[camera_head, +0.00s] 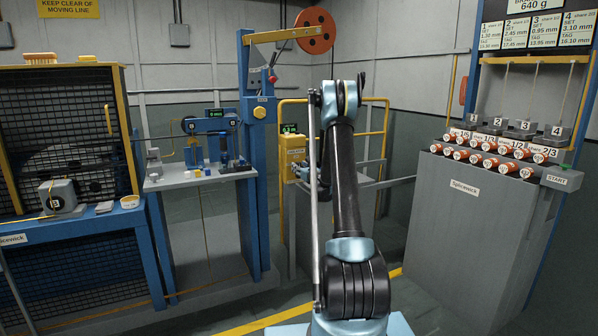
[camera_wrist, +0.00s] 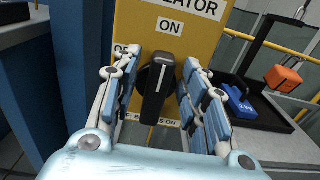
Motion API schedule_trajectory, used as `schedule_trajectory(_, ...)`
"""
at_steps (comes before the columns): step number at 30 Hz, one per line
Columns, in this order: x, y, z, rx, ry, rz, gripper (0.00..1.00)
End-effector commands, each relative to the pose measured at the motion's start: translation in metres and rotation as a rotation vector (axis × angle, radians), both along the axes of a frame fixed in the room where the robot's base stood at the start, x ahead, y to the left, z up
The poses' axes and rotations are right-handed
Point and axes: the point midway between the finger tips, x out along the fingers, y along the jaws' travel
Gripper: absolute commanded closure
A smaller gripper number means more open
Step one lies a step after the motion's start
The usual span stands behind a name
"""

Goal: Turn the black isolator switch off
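The black isolator switch (camera_wrist: 157,88) is in the middle of the wrist view, on a yellow plate (camera_wrist: 205,45). Its white line is upright and points up at the word ON. A partly covered label at the plate's left seems to read OFF. My gripper (camera_wrist: 162,72) is open, with one blue-padded finger on each side of the black handle. A narrow gap shows between the handle and each finger. In the head view a yellow box (camera_head: 293,150) behind my arm looks like the isolator's housing; the switch and my gripper cannot be made out there.
A blue post (camera_wrist: 85,50) stands left of the plate. A yellow rail (camera_head: 375,130) runs behind my arm. A grey cabinet (camera_head: 455,235) stands at right.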

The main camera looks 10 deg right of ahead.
Motion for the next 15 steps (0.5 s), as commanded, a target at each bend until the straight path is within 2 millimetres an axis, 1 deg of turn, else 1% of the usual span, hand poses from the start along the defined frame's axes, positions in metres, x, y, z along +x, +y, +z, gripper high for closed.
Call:
schedule_trajectory(7,0.0007,0.0005,0.0000,0.000,0.000,0.000,0.60)
schedule_trajectory(8,0.0007,0.0005,0.0000,0.000,0.000,0.000,0.62)
schedule_trajectory(9,0.0007,0.0005,0.0000,0.000,0.000,0.000,0.71)
schedule_trajectory(11,0.0006,0.0007,0.0000,0.000,0.000,0.001,0.85)
schedule_trajectory(12,0.0006,0.0008,0.0000,0.000,0.000,0.001,0.94)
schedule_trajectory(13,0.0006,0.0008,0.0000,0.000,0.000,0.001,1.00)
schedule_trajectory(15,0.0005,0.0009,0.0000,0.000,0.000,0.001,1.00)
